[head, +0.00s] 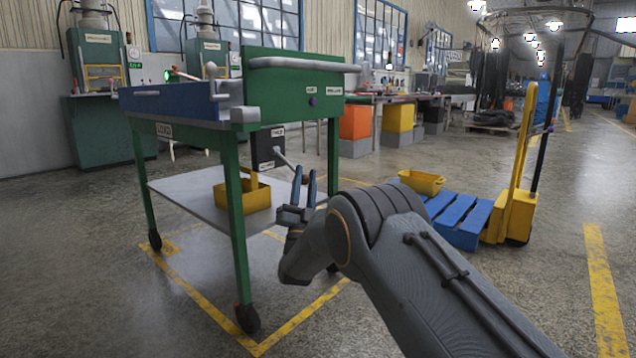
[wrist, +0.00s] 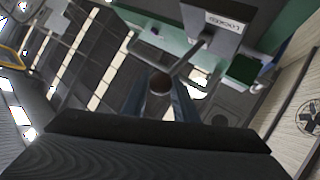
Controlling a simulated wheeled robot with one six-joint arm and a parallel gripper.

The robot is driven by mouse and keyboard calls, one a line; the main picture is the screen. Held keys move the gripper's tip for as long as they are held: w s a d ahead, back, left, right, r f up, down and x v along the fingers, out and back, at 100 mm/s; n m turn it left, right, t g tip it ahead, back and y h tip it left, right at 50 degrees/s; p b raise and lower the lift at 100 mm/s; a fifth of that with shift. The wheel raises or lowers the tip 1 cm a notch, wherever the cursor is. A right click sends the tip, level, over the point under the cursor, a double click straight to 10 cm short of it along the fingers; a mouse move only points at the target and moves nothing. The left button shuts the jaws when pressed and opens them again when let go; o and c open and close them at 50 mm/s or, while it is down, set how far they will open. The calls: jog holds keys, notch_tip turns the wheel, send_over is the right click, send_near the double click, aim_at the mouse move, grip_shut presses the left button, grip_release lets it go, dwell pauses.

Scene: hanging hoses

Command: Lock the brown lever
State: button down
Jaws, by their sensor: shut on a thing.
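The brown lever is a thin grey rod (head: 285,159) with a round brown knob. It sticks out from a dark box (head: 266,150) under the green-and-blue cart top. My gripper (head: 304,174) has its two blue fingers on either side of the knob, closed on it. In the wrist view the brown knob (wrist: 159,83) sits between the fingers, and the rod (wrist: 188,58) runs up to the dark box (wrist: 215,12). A white label (wrist: 225,22) on the box appears upside down and seems to read "LOCKED". Part of the knob is hidden by the fingers.
The green cart frame (head: 232,200) stands on wheels at left. A yellow bin (head: 256,196) sits on its lower shelf (head: 190,196), close to my gripper. A pallet truck (head: 514,205) with blue slats stands at right. Floor at front right is open.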

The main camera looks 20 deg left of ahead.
jog(key=shift+s+a+f, duration=0.1)
jog(key=shift+a+f, duration=0.2)
jog(key=shift+f, duration=0.15)
jog(key=c, duration=1.4)
grip_release()
jog(key=shift+a+f, duration=0.15)
jog(key=shift+a, duration=0.05)
jog(key=shift+c, duration=0.2)
jog(key=shift+d+r, duration=0.2)
jog(key=shift+d, duration=0.15)
jog(key=p+v, duration=0.3)
jog(key=v, duration=0.4)
jog(key=shift+s+f, duration=0.2)
jog(key=shift+f, duration=0.1)
